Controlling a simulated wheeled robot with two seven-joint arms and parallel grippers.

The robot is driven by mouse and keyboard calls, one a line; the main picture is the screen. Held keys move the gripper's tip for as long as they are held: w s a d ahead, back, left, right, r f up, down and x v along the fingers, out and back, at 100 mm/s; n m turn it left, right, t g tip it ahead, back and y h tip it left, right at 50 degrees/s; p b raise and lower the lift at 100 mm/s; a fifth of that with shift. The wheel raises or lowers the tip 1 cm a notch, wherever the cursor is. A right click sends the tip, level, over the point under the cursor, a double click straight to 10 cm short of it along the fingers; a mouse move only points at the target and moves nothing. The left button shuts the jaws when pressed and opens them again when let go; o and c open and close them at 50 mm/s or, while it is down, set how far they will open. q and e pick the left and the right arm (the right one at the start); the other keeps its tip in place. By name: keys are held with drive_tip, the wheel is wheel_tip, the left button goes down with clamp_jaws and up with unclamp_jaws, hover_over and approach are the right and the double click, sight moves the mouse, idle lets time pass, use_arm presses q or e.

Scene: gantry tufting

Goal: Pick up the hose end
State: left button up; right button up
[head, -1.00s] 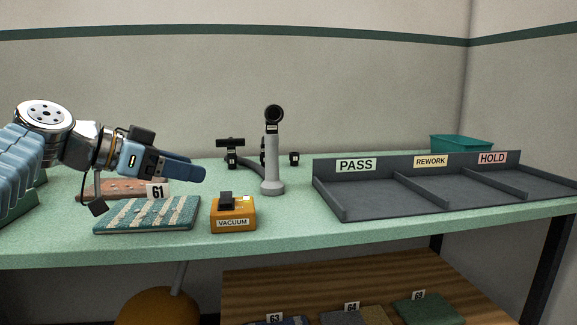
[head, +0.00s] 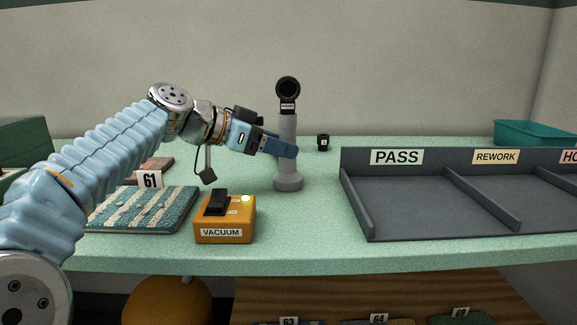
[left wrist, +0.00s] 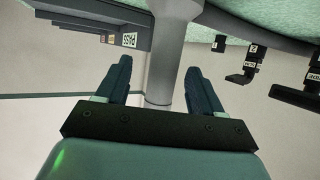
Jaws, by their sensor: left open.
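No thing in view is labelled as the hose end, and I cannot tell which part is it. A grey upright post (head: 288,177) with a round black head (head: 288,89) stands on the green table. My left gripper (head: 284,148) is open at mid-height of the post, its near finger crossing in front of it. In the left wrist view the post (left wrist: 160,60) shows between the two fingers (left wrist: 158,80). Several small black holders, one hook-shaped (left wrist: 247,62), show to the right there. In the head view my gripper hides most of them. My right gripper is not in view.
An orange VACUUM box (head: 224,222) with a black switch and lit lamp stands in front. A striped tufted sample (head: 142,210) marked 61 lies left. A small black holder (head: 323,142) stands behind the post. A grey PASS/REWORK/HOLD tray (head: 420,205) is right, a teal bin (head: 535,133) behind.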

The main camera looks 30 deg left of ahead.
use_arm(q)
drive_tip(key=x, duration=0.5)
drive_tip(key=shift+w+a+f+p, duration=0.15)
drive_tip(key=shift+f+p, duration=0.15)
drive_tip(key=shift+p, duration=0.05)
drive_tip(key=shift+c, duration=0.3)
drive_tip(key=c, duration=1)
